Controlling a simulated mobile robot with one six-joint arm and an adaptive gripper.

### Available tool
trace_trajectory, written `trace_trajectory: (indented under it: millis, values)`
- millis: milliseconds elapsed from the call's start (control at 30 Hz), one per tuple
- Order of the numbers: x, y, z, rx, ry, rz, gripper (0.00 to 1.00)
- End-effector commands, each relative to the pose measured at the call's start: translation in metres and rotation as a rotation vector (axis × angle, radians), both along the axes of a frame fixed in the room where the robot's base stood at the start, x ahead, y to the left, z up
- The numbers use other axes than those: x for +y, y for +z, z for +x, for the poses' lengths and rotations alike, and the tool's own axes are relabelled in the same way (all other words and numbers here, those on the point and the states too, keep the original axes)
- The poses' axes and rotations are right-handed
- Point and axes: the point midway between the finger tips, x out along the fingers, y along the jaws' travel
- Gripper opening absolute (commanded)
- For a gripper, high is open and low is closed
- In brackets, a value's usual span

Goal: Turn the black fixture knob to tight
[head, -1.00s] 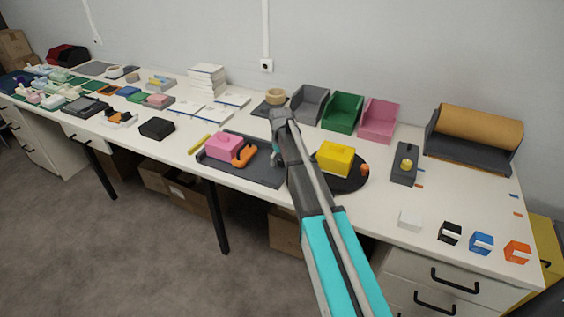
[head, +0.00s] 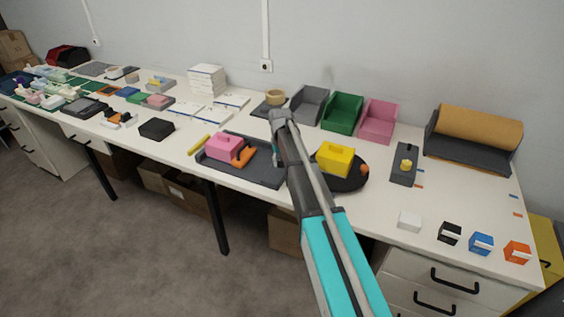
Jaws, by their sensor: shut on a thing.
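A dark fixture tray (head: 262,174) lies on the white bench in the head view. It carries a pink block (head: 222,146) and an orange piece (head: 243,157) against the block's right side. My arm reaches across the bench, and my gripper (head: 276,158) points down at the tray's right part, right of the orange piece. It is shut on the black fixture knob, which is mostly hidden behind the fingers and wrist. I cannot read the knob's angle or any marking.
A yellow block (head: 335,157) on a black round plate (head: 347,185) stands close right of my arm. Grey, green (head: 342,113) and pink bins stand behind. A yellow stick (head: 199,145) lies left of the tray. Bare bench shows in front of the plate.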

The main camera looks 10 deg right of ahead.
Motion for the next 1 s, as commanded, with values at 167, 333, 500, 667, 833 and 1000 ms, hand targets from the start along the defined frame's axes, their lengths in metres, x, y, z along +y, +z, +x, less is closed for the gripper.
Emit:
trace_trajectory:
  millis: [167, 333, 500, 667, 833, 1000]
  values:
    - [-0.0002, -0.0001, -0.0004, 0.001, -0.106, -0.001, 0.0]
    - [-0.0002, -0.0001, -0.0005, 0.001, -0.246, -0.001, 0.0]
    - [-0.0002, -0.0001, -0.0005, 0.001, -0.405, -0.001, 0.0]
    - [-0.0003, -0.0001, -0.0005, 0.001, -0.557, -0.001, 0.0]
    - [-0.0004, -0.0001, -0.0006, 0.0, -0.719, -0.001, 0.0]
    - [-0.0007, -0.0001, -0.0008, 0.0, -0.88, -0.002, 0.0]
